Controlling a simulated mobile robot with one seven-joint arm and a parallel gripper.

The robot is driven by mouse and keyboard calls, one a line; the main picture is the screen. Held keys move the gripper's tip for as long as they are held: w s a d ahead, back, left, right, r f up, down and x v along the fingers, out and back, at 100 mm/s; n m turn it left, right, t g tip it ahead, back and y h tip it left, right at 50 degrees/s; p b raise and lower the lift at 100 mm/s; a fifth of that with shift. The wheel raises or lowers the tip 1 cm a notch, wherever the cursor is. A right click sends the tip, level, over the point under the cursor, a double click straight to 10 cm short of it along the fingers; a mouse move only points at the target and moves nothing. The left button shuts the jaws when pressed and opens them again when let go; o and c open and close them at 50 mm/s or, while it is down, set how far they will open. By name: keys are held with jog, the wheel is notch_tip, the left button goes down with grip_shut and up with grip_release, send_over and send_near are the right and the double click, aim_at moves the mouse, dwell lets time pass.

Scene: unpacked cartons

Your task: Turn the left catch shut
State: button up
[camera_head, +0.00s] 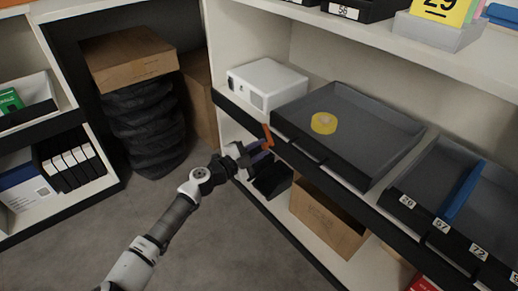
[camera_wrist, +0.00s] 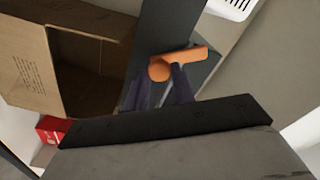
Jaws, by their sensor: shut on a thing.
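The left catch (camera_head: 267,135) is an orange lever at the dark front edge of the shelf, by the left front corner of the grey tray (camera_head: 350,128). In the wrist view the catch (camera_wrist: 188,58) shows a round end and a straight bar pointing right and slightly up. My gripper (camera_head: 261,146) reaches it from below left. In the wrist view the dark fingers of my gripper (camera_wrist: 163,84) are at the catch, shut on it. The fingers partly hide the catch's lower side, and I cannot tell whether it is latched.
A yellow tape roll (camera_head: 324,122) lies in the tray. A white box (camera_head: 267,83) stands left of the tray, a divided bin (camera_head: 460,200) right of it. Below are an open dark bin (camera_head: 271,180) and a cardboard carton (camera_head: 327,218).

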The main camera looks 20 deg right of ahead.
jog(key=m+b, duration=0.1)
jog(key=m, duration=0.5)
jog(key=shift+m+b, duration=0.3)
jog(key=shift+m, duration=0.1)
dwell(0.4)
jog(key=o, duration=1)
jog(key=shift+c, duration=0.2)
jog(key=p+v, duration=0.1)
jog(key=v, duration=1.3)
jog(key=shift+p, duration=0.35)
jog(key=shift+d, duration=0.1)
